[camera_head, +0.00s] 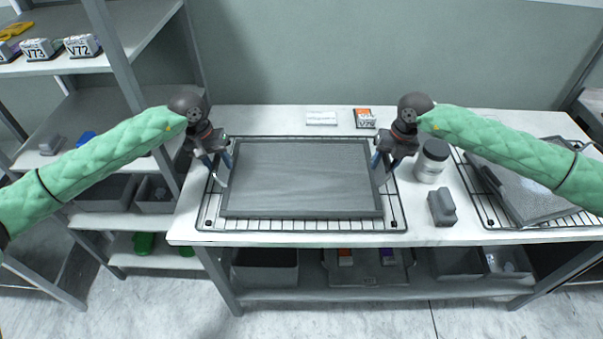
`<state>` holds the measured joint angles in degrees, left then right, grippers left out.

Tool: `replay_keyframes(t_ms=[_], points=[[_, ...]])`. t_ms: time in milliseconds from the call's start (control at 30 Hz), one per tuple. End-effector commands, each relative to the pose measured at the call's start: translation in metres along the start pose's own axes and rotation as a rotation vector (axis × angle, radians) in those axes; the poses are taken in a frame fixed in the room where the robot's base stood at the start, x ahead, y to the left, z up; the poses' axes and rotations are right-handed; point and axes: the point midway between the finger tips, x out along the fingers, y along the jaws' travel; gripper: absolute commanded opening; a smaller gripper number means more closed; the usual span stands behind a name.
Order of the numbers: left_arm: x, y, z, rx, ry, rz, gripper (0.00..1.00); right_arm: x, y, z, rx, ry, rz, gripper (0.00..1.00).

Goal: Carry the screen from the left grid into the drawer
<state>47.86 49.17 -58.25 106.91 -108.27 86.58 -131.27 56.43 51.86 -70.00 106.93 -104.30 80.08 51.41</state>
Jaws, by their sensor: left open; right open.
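The screen (302,178) is a flat dark grey rectangular panel lying on the left wire grid (300,226) on the white table. My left gripper (226,172) is open at the screen's left edge. My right gripper (380,170) is open at its right edge. I cannot tell whether the fingertips touch the screen. Under the table, a grey drawer or tray (368,272) holds an orange and a purple item; I cannot tell if it is the task's drawer.
A second grid (490,213) at the right carries another grey panel (522,190), partly behind my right arm. A lidded jar (432,160) and a grey block (442,207) stand between the grids. Cards (364,118) lie at the back. A shelf rack (130,55) stands left.

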Motion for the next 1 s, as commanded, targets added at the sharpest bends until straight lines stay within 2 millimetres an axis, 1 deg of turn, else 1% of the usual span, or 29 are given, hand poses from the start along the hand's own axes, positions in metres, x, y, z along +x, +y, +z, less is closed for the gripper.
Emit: replay_keyframes(t_ms=[67, 200, 267, 300, 767, 1000], points=[[0.000, 0.000, 0.000, 0.000, 0.000, 0.000, 0.40, 0.000, 0.000, 0.000, 0.000, 0.000, 0.000, 0.41], [0.000, 0.000, 0.000, 0.000, 0.000, 0.000, 0.12, 0.000, 0.000, 0.000, 0.000, 0.000, 0.000, 0.14], [0.000, 0.000, 0.000, 0.000, 0.000, 0.000, 0.00, 0.000, 0.000, 0.000, 0.000, 0.000, 0.000, 0.02], [0.000, 0.000, 0.000, 0.000, 0.000, 0.000, 0.00, 0.000, 0.000, 0.000, 0.000, 0.000, 0.000, 0.00], [-0.002, 0.001, 0.000, 0.001, 0.001, 0.001, 0.00, -0.002, 0.001, 0.000, -0.001, -0.001, 0.001, 0.00], [-0.011, 0.003, 0.000, 0.001, 0.001, 0.001, 0.00, -0.011, 0.003, 0.000, -0.001, 0.000, 0.001, 0.00]])
